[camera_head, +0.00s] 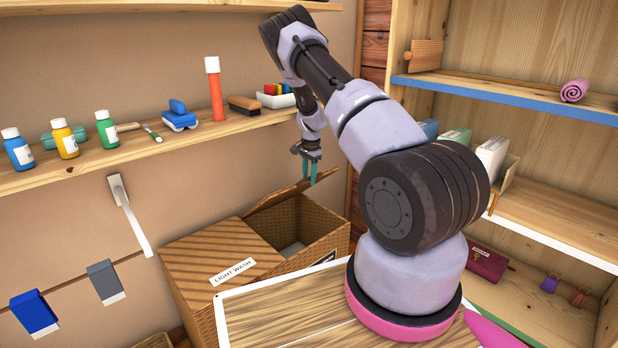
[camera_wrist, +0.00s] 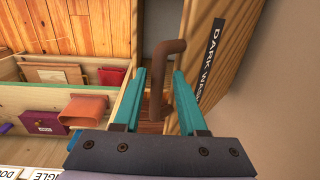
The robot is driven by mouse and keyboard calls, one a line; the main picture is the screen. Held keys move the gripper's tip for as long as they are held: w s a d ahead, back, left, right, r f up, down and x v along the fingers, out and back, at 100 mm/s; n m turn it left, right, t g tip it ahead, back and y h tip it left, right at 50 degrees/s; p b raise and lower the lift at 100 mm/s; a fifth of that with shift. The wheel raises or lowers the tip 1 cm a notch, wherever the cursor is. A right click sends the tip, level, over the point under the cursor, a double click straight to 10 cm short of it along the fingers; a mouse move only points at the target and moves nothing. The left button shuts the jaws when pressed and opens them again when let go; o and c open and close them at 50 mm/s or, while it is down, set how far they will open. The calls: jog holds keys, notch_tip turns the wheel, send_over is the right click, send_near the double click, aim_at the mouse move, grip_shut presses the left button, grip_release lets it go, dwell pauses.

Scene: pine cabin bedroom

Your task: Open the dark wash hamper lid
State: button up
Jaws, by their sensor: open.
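The wicker hamper (camera_head: 318,247) has two lids. The dark wash lid (camera_head: 272,197) is raised steeply, seen nearly edge-on in the head view, and the compartment under it shows open. In the wrist view the dark wash lid (camera_wrist: 220,28) fills the upper right, with its black "DARK WASH" label (camera_wrist: 207,50). Its brown bar handle (camera_wrist: 165,62) shows between my teal fingers in that view. My gripper (camera_head: 310,172) is open, at the raised lid's upper right end; it also shows in the wrist view (camera_wrist: 158,100). Contact with the handle cannot be told.
The light wash lid (camera_head: 220,255) lies closed on the left. A wall shelf (camera_head: 150,145) with bottles and brushes runs behind. A shelving unit (camera_head: 540,205) stands right. A white-edged wooden top (camera_head: 280,318) is in front. Wall space lies behind the raised lid.

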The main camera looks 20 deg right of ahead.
notch_tip(320, 180, up, 11)
jog(key=shift+s+d, duration=0.15)
jog(key=shift+s, duration=0.15)
jog(key=shift+f, duration=0.1)
